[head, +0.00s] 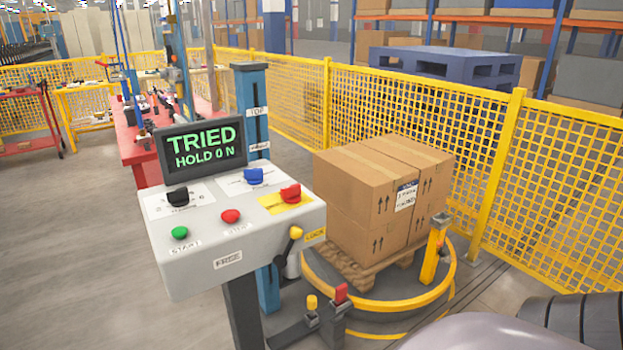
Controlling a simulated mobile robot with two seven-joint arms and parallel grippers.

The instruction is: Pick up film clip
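I cannot make out for certain which thing is the film clip. Two small upright pieces stand on a dark bracket low in the middle, a red-topped one (341,293) and a yellow-topped one (312,303); I cannot tell whether either is the clip. Neither of my grippers shows. A grey rounded part and a black ribbed part at the bottom right look like my own body and hide the floor there.
A control console (235,225) with buttons, knobs and a screen reading "TRIED HOLD 0 N" stands in front. Behind it, stacked cartons (372,190) sit on a wooden pallet (362,276) inside a yellow ring (385,305). Yellow mesh fence (500,150) closes the back. Floor at left is clear.

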